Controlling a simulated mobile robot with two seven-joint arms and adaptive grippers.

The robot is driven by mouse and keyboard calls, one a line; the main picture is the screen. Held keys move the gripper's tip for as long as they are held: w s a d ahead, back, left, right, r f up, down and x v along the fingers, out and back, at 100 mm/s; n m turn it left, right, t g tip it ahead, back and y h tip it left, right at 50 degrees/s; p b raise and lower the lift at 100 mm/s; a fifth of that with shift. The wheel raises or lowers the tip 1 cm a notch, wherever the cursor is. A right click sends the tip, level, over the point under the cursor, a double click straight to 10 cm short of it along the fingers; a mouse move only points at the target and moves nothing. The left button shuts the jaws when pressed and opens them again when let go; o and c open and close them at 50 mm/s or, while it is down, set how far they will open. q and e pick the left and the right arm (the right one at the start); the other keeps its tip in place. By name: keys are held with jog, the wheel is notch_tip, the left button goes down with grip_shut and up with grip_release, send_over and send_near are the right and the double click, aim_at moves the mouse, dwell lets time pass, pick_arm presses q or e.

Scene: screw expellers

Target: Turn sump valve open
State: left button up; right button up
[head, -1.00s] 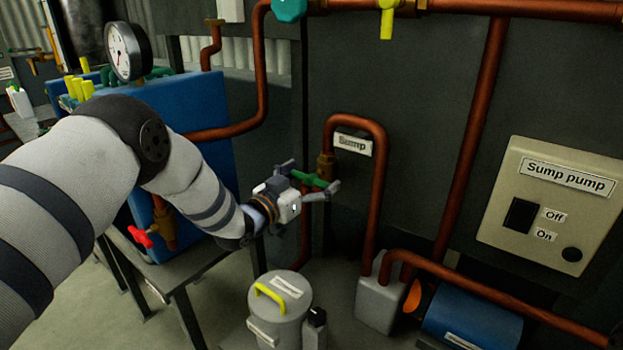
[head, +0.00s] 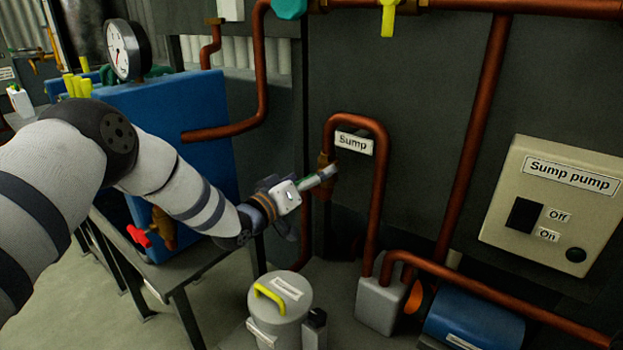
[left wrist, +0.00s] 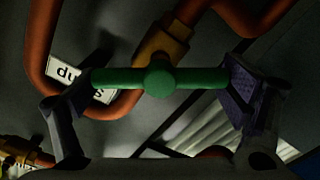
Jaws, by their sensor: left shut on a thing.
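The sump valve's green T-handle (left wrist: 160,80) lies across the left wrist view, on a brass valve body (left wrist: 162,50) in a copper pipe. My left gripper (left wrist: 160,85) has one finger at each end of the handle and is shut on it. In the head view my left gripper (head: 308,190) is at the brass valve body (head: 323,175), just below the "Sump" label (head: 353,142). There the handle is mostly hidden by the gripper, with a bit of green beside the upper finger. My right gripper is not in view.
A beige sump pump switch box (head: 550,205) is on the wall at right. A grey canister with a yellow handle (head: 280,308) stands below the gripper. A blue tank (head: 165,140) with a red-handled valve (head: 139,236) is at left. Copper pipes (head: 383,190) run close by on the right.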

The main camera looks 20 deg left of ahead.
pick_arm(q)
jog(key=n, duration=0.3)
jog(key=n+b, duration=0.1)
jog(key=n, duration=0.1)
jog(key=shift+f+n, duration=0.3)
jog(key=n+b, duration=0.1)
jog(key=n, duration=0.2)
jog(key=shift+f, duration=0.1)
jog(key=shift+n+b, duration=0.5)
jog(key=shift+n, duration=0.7)
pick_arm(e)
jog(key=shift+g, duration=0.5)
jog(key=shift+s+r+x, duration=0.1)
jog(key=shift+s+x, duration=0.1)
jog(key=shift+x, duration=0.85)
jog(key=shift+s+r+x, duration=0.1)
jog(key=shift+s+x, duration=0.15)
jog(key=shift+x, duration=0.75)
pick_arm(q)
jog(key=o, duration=0.9)
jog(key=shift+r, duration=0.2)
